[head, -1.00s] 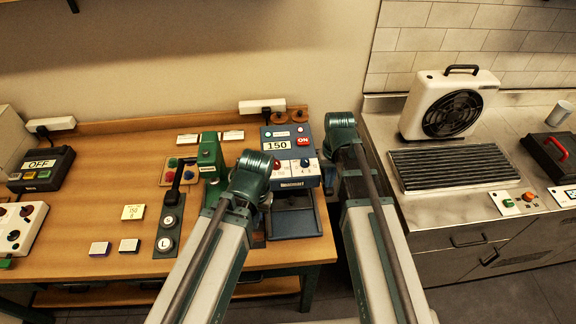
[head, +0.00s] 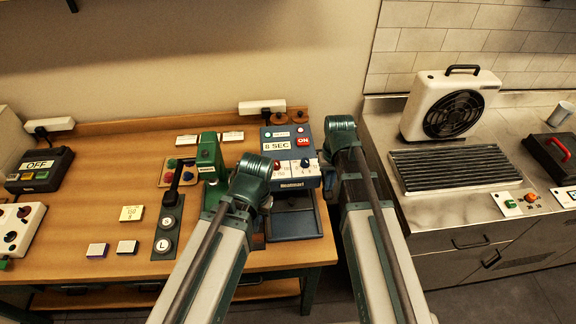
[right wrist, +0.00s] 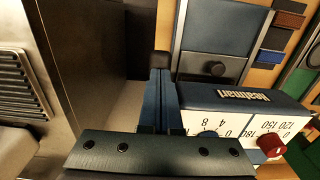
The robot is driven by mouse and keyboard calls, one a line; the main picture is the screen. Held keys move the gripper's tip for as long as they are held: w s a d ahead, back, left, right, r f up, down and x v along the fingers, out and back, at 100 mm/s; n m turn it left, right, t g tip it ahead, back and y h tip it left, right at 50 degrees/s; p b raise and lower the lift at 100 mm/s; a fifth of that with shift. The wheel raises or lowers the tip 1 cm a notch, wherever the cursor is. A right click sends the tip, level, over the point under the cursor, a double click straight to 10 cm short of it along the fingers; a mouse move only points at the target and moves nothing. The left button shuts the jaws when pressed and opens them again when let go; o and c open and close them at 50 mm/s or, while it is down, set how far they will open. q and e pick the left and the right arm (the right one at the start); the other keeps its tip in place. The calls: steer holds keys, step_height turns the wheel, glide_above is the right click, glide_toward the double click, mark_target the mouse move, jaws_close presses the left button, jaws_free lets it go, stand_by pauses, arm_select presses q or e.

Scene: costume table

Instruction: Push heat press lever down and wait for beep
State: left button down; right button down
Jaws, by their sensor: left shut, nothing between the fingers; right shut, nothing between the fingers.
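The blue heat press (head: 292,183) stands at the right end of the wooden table. Its display (head: 276,146) reads 8 SEC, beside a red ON button (head: 303,142). A red knob (right wrist: 271,144) and a blue knob (right wrist: 208,133) sit on its white dial panel. In the right wrist view a black knob (right wrist: 216,69) shows on the part below the panel; I cannot tell whether this is the lever. My right gripper (right wrist: 160,62) is shut and empty, close beside the press's right side. My left gripper (head: 266,204) is shut, at the press's front left, mostly hidden behind its arm.
A green press-like device (head: 209,165) stands left of the heat press. A steel counter (head: 440,222) with a white fan unit (head: 450,104) and a dark grille (head: 455,167) lies to the right. A narrow gap separates table and counter. Small blocks lie on the table.

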step_height(320, 180, up, 15)
steer(key=p, duration=1.5)
steer(key=shift+r, duration=0.2)
steer(key=shift+f, duration=0.1)
steer(key=s+a+f+n+b, duration=0.1)
steer(key=s+a+f+b, duration=0.2)
steer(key=f+b, duration=0.3)
steer(key=s+a+f+n+b, duration=0.1)
steer(key=s+a+f+b, duration=0.3)
steer(key=s+f+b, duration=0.1)
steer(key=s+a+f+n+h+b, duration=0.1)
steer(key=s+a+f+b, duration=0.2)
steer(key=f+b, duration=0.4)
steer(key=shift+s+a+f+b, duration=0.25)
steer(key=shift+s+f+b, duration=0.15)
steer(key=shift+s, duration=0.45)
stand_by(2.9)
